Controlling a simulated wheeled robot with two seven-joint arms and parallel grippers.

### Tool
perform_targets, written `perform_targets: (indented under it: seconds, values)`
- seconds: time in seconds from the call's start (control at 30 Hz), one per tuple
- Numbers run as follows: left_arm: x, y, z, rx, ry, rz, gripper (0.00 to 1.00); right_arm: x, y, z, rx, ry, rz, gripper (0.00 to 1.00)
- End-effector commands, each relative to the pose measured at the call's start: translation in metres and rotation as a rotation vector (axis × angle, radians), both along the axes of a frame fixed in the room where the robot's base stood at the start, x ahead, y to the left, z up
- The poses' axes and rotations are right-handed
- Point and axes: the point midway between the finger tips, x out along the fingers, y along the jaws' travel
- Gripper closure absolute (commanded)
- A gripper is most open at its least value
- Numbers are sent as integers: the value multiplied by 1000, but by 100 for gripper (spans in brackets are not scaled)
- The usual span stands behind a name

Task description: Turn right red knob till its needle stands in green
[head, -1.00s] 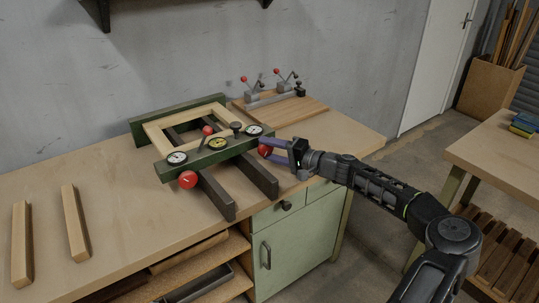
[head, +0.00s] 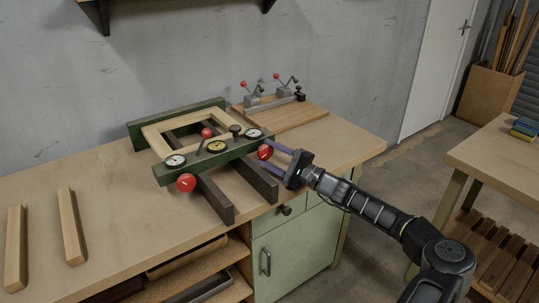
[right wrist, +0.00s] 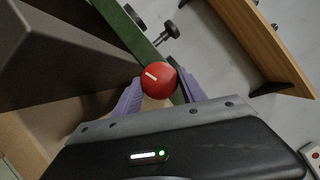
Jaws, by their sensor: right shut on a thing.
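The right red knob (head: 265,152) sits at the right end of the green press bar (head: 231,153). My right gripper (head: 275,154) reaches it from the right, its purple fingers shut on it. In the right wrist view the red knob (right wrist: 158,79), with a white mark on its face, shows between the fingertips. The right dial (head: 254,134) has a white face and stands above this knob; its needle is too small to read against any green. My left gripper is not in view.
A left red knob (head: 186,182), a left dial (head: 175,161) and a yellow middle dial (head: 216,147) are on the same press. A wooden board with red-tipped clamps (head: 280,117) lies behind. Two wooden strips (head: 71,227) lie at the left. The bench front right is clear.

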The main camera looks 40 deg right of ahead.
Motion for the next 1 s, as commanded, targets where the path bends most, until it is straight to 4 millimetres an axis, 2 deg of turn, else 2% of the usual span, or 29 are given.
perform_targets:
  seconds: [0.37,0.4,0.47,0.77,0.87,1.0]
  values:
    - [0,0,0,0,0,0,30,0,-1,-2,6,3,-4,92]
    - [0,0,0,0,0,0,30,0,-1,-2,6,3,-3,49]
    - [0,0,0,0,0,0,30,0,-1,-2,6,3,-3,44]
    - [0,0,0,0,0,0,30,-1,-1,-1,5,2,-1,43]
    - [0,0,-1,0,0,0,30,-7,-3,-3,5,2,-2,43]
    - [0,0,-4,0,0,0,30,-24,-10,-6,4,2,-3,43]
